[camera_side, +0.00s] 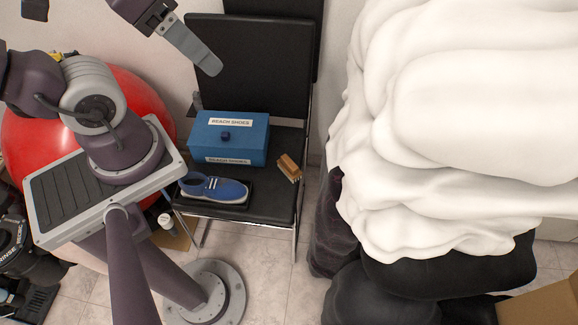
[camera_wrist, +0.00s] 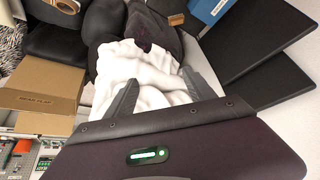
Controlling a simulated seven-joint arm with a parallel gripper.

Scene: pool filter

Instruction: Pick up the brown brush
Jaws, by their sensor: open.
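The brown brush (camera_side: 289,167) lies on the right part of the black chair seat, near its side edge, in the side view. In the wrist view a small brown piece at the top, likely the brush (camera_wrist: 176,19), shows beside the blue box. My gripper (camera_wrist: 160,98) is open and empty in the wrist view, with its two grey fingers spread over the white cloth heap. In the side view one grey finger shows at the top, high above the chair and well apart from the brush.
The black chair (camera_side: 262,202) also holds a blue box (camera_side: 229,138) labelled beach shoes and a blue shoe (camera_side: 214,188). A large white cloth heap (camera_side: 450,130) stands at the right. A red ball (camera_side: 30,140) is at the left. A cardboard box (camera_wrist: 45,95) shows in the wrist view.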

